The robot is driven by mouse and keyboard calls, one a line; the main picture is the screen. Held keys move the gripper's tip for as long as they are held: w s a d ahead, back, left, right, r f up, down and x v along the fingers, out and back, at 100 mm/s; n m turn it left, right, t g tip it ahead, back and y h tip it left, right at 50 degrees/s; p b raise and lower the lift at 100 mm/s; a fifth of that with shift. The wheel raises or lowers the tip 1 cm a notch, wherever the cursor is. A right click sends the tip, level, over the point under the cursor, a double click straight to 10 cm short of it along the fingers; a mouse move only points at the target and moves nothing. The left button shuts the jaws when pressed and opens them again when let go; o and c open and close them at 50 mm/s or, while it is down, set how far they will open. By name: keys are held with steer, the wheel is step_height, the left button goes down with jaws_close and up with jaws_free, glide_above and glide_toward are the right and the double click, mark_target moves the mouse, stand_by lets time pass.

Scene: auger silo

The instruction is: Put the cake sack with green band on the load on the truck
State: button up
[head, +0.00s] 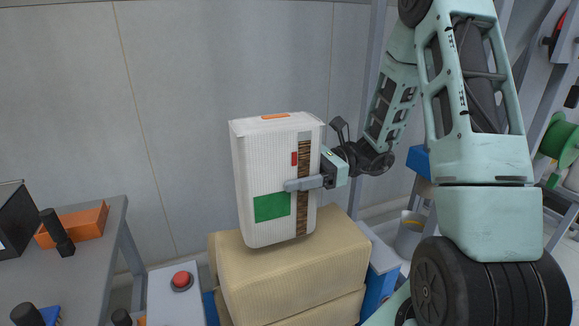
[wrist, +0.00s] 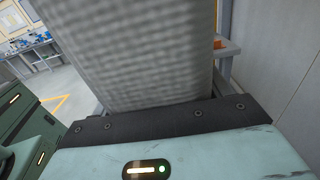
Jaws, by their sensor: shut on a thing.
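A white sack (head: 262,165) with a green patch, a brown strip, a small red mark and an orange label on top stands upright in the head view. My gripper (head: 304,183) is shut on its right side, with one finger across the front face. The sack is just above or touching the top tan sack of a stack (head: 290,265); I cannot tell if there is a gap. In the wrist view the sack's ribbed side (wrist: 140,45) fills the middle, against the dark gripper edge. The truck is mostly hidden beneath the stack.
A grey table (head: 85,255) at the left holds an orange box (head: 75,225) and dark items. A red push button (head: 181,281) sits on a pale box left of the stack. Blue parts (head: 380,280) stand to the right of the stack. A grey wall is close behind.

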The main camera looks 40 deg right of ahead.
steer(key=shift+f+b, duration=0.3)
steer(key=shift+f, duration=1.25)
steer(key=o, duration=2)
steer(key=shift+f, duration=0.1)
steer(key=shift+o, duration=0.2)
steer(key=p+v, duration=0.1)
steer(key=v, duration=1.1)
steer(key=shift+r, duration=0.2)
